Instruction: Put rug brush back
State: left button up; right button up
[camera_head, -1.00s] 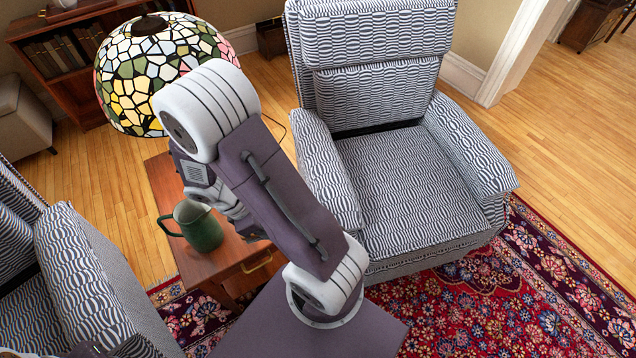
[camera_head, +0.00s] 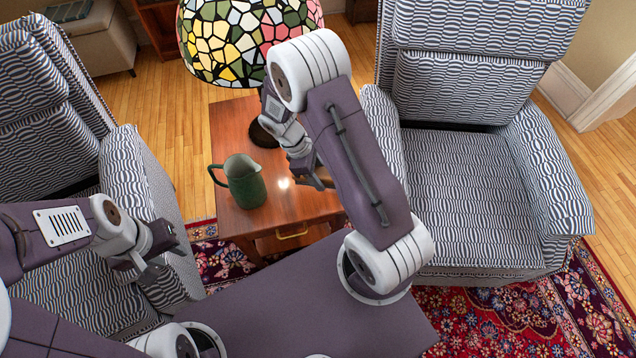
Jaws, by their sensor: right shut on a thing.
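My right gripper (camera_head: 318,180) hangs over the right part of the wooden side table, beside the lamp's foot. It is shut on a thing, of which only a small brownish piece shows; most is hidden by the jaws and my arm. It may be the rug brush, but its shape cannot be made out, and no other brush is in sight. My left gripper (camera_head: 158,262) is in front of the left armchair, with its fingers apart and nothing between them. The side table (camera_head: 240,218) stands between two armchairs.
A green pitcher (camera_head: 244,182) stands on the table's left part, close to my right gripper. A stained-glass lamp (camera_head: 235,40) rises behind it. Patterned armchairs stand at the left (camera_head: 125,165) and right (camera_head: 460,185). A red rug (camera_head: 490,315) lies in front.

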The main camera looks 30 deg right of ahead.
jog(key=shift+w+a+f, duration=0.1)
jog(key=shift+w+f, duration=0.15)
jog(key=shift+w, duration=0.05)
notch_tip(320, 180, down, 4)
jog(key=shift+r+b, duration=0.25)
jog(key=shift+b, duration=0.5)
jog(key=shift+f, duration=0.35)
jog(key=shift+r, duration=0.1)
jog(key=o, duration=1.5)
jog(key=shift+c, duration=0.2)
